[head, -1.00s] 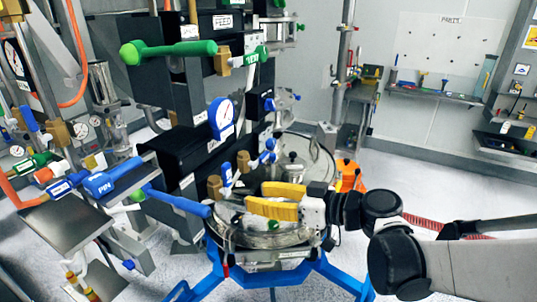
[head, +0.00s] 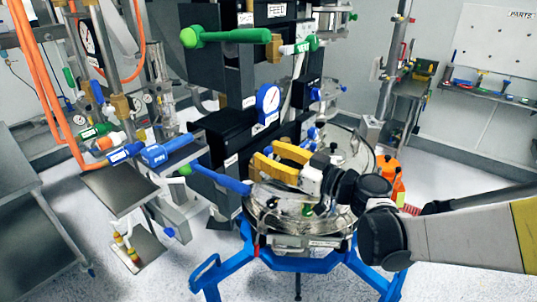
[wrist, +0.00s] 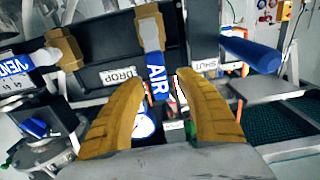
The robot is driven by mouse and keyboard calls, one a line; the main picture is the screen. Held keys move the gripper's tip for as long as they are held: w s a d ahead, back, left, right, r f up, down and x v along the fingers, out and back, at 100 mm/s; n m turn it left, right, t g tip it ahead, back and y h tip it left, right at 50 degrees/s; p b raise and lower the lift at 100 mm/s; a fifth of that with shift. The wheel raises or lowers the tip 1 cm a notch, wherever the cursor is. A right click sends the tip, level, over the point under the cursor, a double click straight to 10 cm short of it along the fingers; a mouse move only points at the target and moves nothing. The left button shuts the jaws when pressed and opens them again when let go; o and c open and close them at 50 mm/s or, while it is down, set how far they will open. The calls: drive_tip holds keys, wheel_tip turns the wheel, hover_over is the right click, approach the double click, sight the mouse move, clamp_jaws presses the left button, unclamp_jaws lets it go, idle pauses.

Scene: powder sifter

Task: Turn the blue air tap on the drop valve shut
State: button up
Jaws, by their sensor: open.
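The blue air tap (wrist: 156,72) is a lever marked AIR. It hangs down from a brass body in the wrist view, beside a DROP label (wrist: 118,74). My gripper (wrist: 158,82) is open, its two yellow fingers left and right of the lever. I cannot tell whether they touch it. A SHUT label (wrist: 205,65) sits to the right on the black block. In the head view, my gripper (head: 264,157) is in front of the black valve block, and I cannot make out the air tap behind it.
A blue vent tap (wrist: 15,70) is at the left of the wrist view. A long blue handle (head: 222,180) sticks out left of my gripper. A glass-topped vessel (head: 300,210) on a blue stand (head: 290,264) lies below.

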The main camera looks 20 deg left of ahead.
clamp_jaws()
drive_tip(key=shift+w, duration=0.1)
idle(0.4)
drive_tip(key=w+d+f+m+b, duration=0.1)
drive_tip(key=w+f+m+b, duration=0.2)
drive_tip(key=m, duration=0.6)
drive_tip(key=w+d+f+m+b, duration=0.1)
drive_tip(key=w+f+m+b, duration=0.2)
drive_tip(key=m, duration=0.6)
drive_tip(key=shift+d+f+b, duration=0.25)
drive_tip(key=shift+f+b, duration=0.1)
drive_tip(key=shift+b, duration=0.65)
